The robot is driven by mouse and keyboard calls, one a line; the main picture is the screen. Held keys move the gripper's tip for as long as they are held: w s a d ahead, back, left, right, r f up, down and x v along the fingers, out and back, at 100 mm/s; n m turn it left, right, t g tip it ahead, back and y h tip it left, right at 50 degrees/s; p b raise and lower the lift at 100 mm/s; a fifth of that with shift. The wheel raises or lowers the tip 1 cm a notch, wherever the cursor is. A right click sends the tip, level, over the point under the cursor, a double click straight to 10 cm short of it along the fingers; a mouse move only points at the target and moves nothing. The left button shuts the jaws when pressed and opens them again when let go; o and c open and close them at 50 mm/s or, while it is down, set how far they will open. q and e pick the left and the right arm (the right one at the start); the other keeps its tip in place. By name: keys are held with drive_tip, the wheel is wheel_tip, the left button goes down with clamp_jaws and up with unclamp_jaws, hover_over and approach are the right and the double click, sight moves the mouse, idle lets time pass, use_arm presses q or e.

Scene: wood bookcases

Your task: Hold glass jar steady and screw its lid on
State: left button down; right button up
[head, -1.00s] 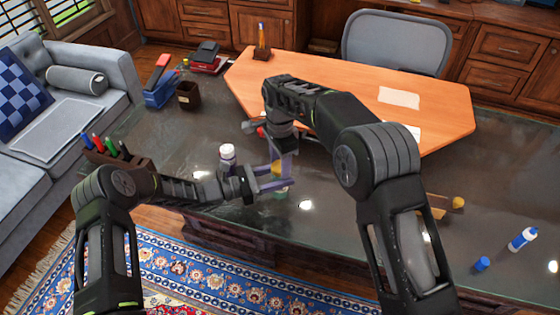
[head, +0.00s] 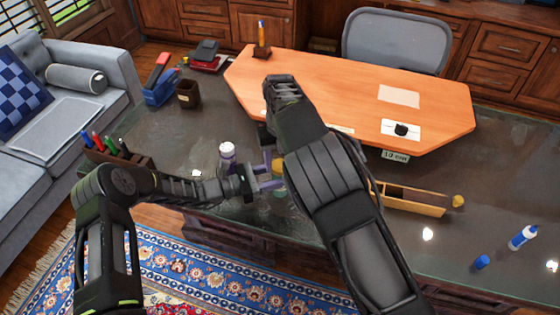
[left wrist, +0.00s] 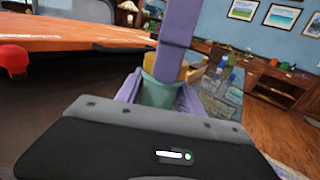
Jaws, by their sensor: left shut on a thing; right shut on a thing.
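The glass jar (left wrist: 157,93) is a small greenish cylinder, upright between the purple fingers of my left gripper (left wrist: 158,100) in the left wrist view. The left gripper is shut on it from the side. A yellow lid (left wrist: 151,62) sits at the jar's top, partly hidden; I cannot tell how far it is threaded. My right gripper (left wrist: 172,58) comes down from above with its purple fingers shut on the lid. In the head view, the left gripper (head: 268,184) shows at the table's near side, while my right arm covers much of the right gripper (head: 268,160) and jar.
A white-capped bottle (head: 227,152) stands just left of the grippers. A wooden tray (head: 412,208) lies right of my right arm. A blue-and-white bottle (head: 522,238) and a blue cap (head: 481,263) lie farther right. A pen holder (head: 120,158) stands at left.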

drive_tip(key=o, duration=1.3)
drive_tip(key=shift+o, duration=0.2)
drive_tip(key=shift+r, duration=2.3)
drive_tip(key=shift+d, duration=0.1)
drive_tip(key=shift+c, duration=0.4)
